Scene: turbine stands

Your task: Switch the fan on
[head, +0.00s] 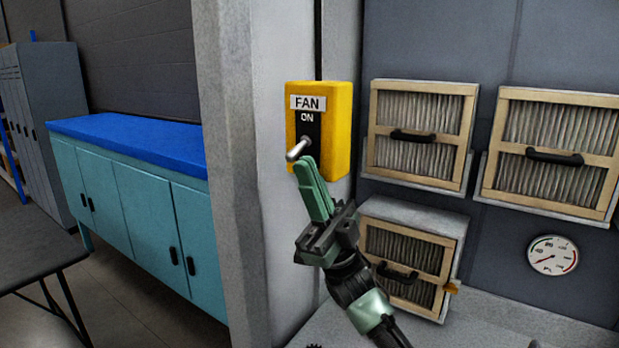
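The yellow fan switch box (337,130) is mounted on the grey pillar, with a "FAN" label and "ON" printed above its lever. The metal toggle lever (297,150) sticks out and points down and to the left. My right gripper (306,163) has green fingers lying close together, with nothing seen between them. Its fingertips are just below the lever, at or very near it; I cannot tell if they touch. My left gripper is not in view.
Framed filters with black handles (419,135) are on the wall to the right, one lower behind my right wrist. A round gauge (553,255) is at the far right. A teal cabinet with a blue top (130,138) and a dark table (35,250) are at the left.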

